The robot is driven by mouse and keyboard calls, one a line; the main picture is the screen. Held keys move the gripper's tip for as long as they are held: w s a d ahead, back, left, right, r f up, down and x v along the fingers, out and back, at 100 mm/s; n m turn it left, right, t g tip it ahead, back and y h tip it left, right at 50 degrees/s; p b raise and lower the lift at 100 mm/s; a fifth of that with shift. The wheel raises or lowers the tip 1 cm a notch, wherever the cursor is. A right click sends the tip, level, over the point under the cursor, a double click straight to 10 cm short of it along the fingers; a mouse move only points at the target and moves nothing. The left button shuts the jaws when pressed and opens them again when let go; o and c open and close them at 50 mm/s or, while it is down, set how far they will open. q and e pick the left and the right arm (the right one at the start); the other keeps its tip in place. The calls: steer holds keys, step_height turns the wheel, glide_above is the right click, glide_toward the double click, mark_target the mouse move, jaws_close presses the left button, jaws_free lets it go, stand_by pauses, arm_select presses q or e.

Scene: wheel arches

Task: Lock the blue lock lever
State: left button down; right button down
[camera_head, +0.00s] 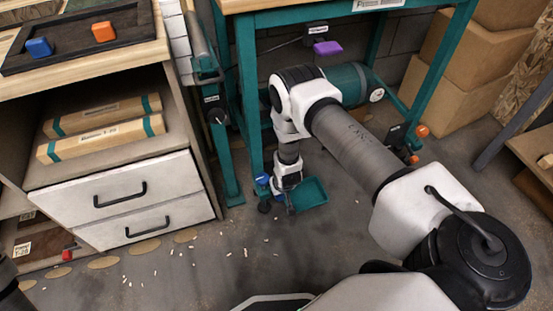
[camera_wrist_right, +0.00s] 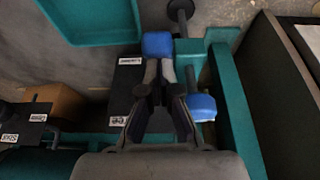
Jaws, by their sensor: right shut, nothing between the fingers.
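Two blue pieces show by the foot of the teal bench leg in the right wrist view: a blue block (camera_wrist_right: 157,45) straight ahead of the fingertips and a rounded blue knob (camera_wrist_right: 202,107) to the right. I cannot tell for sure which is the lock lever. In the head view a small blue piece (camera_head: 262,179) shows low at the bench leg. My right gripper (camera_wrist_right: 158,70) is shut and empty, its tips at the near edge of the blue block; contact is unclear. It points down beside the leg in the head view (camera_head: 290,208). My left gripper is out of view.
A teal tray (camera_head: 310,193) lies close beside my right gripper. The teal bench frame (camera_head: 247,100) stands around my arm. Orange knobs (camera_head: 422,131) sit by the right bench leg. A drawer cabinet (camera_head: 120,195) stands left; open floor lies in front.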

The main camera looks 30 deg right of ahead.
mark_target(280, 197)
steer(key=t, duration=0.1)
steer(key=s+f+t, duration=0.1)
steer(key=s+f, duration=0.1)
steer(key=shift+a+f+t+h, duration=0.1)
steer(key=shift+a+t+h, duration=0.2)
steer(key=shift+t, duration=0.1)
steer(key=shift+s+a+f+t+h+b, duration=0.1)
steer(key=shift+s+f+t+h+b, duration=0.1)
steer(key=shift+f+t, duration=0.35)
steer(key=shift+s+f+t+h+b, duration=0.1)
steer(key=shift+s+f+t, duration=0.2)
steer(key=shift+t, duration=0.35)
steer(key=shift+w, duration=0.25)
steer(key=shift+w+d+r, duration=0.2)
steer(key=shift+w+r, duration=0.1)
steer(key=shift+w, duration=0.35)
